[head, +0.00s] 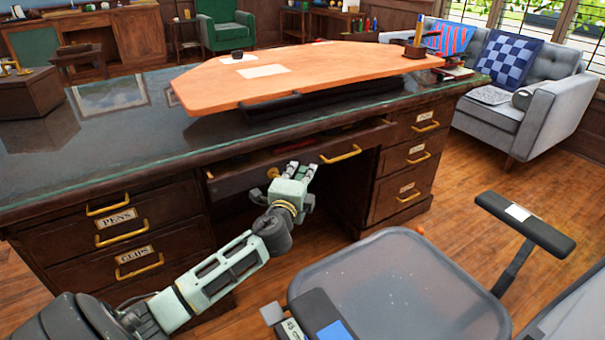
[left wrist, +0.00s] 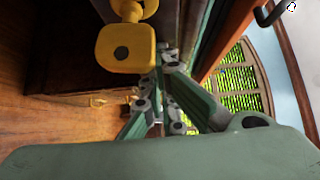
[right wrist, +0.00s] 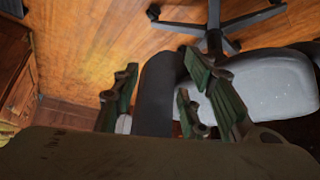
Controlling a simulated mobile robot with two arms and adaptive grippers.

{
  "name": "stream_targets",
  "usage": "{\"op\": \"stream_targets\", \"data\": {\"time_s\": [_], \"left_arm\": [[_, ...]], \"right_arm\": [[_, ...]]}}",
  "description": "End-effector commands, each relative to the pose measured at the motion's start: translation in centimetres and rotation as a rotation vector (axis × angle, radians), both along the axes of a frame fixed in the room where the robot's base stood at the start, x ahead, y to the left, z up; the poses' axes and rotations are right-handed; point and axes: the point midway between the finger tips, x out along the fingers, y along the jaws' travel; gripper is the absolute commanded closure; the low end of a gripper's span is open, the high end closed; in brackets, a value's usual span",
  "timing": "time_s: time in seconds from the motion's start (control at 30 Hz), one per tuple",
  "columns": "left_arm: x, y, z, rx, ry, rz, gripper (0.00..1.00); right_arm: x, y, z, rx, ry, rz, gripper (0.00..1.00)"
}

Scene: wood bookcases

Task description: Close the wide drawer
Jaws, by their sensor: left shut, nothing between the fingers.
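The wide drawer (head: 238,182) is the dark wood drawer under the middle of the desk top. It stands partly out, and a strip of its inside with some red items shows behind the front panel. A brass handle (head: 340,154) is on its right part. My left gripper (head: 302,173) is shut and empty at the drawer front, between its handles, close to or touching it; I cannot tell which. My right gripper (right wrist: 163,72) is open and empty over the floor and chair.
The desk has side drawers labelled pens (head: 117,219) and clips, with more drawers (head: 405,176) on the right. A grey office chair (head: 400,285) stands in front, close to my arm. A grey sofa (head: 535,110) is at right.

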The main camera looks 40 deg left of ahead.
Motion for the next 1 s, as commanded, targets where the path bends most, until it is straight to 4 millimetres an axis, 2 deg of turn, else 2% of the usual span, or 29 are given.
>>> {"op": "stream_targets", "data": {"time_s": [0.03, 0.2, 0.4, 0.8, 1.0], "left_arm": [[0.4, 1.4, 0.0, 0.003, 0.0, 0.009, 1.0], [2.0, 5.2, 0.0, 0.004, -0.002, 0.01, 1.0], [3.0, 7.6, 0.1, 0.001, -0.002, 0.007, 1.0], [3.0, 7.8, 0.2, 0.001, -0.002, 0.009, 1.0], [2.4, 6.1, 0.2, 0.001, -0.001, 0.006, 1.0]], "right_arm": [[0.4, 0.1, 0.1, 0.003, -0.017, 0.002, 0.6], [2.4, 0.9, 1.1, 0.026, -0.115, 0.01, 0.6], [3.9, 1.4, 2.3, 0.044, -0.196, 0.015, 0.6], [4.0, 1.4, 2.4, 0.044, -0.201, 0.016, 0.6], [3.9, 1.4, 2.7, 0.044, -0.201, 0.016, 0.6]]}}
